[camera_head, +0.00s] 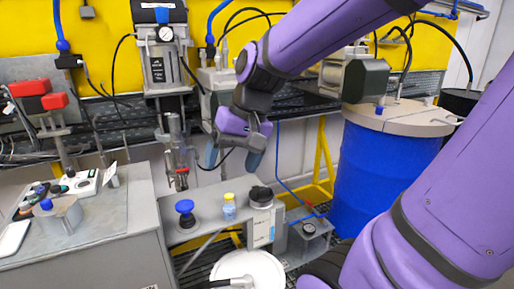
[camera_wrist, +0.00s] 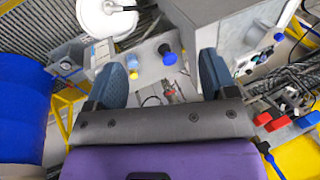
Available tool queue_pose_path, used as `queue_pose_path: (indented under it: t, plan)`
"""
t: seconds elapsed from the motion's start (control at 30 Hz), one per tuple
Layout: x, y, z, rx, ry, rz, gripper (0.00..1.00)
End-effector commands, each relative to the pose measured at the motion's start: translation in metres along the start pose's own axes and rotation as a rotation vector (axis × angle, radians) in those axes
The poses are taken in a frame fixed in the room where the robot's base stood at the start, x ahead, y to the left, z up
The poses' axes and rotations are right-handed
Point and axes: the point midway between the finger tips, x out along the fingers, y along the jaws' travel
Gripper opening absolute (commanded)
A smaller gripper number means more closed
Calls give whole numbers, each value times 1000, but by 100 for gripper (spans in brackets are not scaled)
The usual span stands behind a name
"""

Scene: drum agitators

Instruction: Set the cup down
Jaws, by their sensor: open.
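My gripper (camera_head: 232,158) hangs above the low grey bench with its fingers pointing down. In the wrist view its two blue-grey fingers (camera_wrist: 161,76) are spread wide, with nothing between them. I cannot make out a thing that is surely a cup. On the bench below stand a dark blue-topped item (camera_head: 185,212), a small clear bottle with a yellow cap (camera_head: 229,208) and a white container with a black lid (camera_head: 262,218). The blue-topped item (camera_wrist: 167,54) also shows beyond the fingers in the wrist view, apart from them.
A grey cabinet (camera_head: 100,255) with small tools stands at left. A round white lid (camera_head: 248,268) is in front of the bench. A blue drum (camera_head: 378,170) stands at right. Pipes and a pressure gauge unit (camera_head: 163,55) are behind. The grey bench (camera_head: 205,229) has some bare surface.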

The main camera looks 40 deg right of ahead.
Motion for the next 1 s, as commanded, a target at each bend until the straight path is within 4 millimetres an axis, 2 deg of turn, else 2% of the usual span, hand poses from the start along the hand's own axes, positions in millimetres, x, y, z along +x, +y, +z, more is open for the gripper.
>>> queue_pose_path:
  t: [0.03, 0.2, 0.4, 1.0]
  plan:
    - [-9, -1, 10, -66, 44, 26, 78]
    - [-32, 3, 35, -253, 176, 118, 78]
    - [-50, 9, 52, -390, 286, 188, 78]
    - [-55, 12, 56, -427, 318, 209, 78]
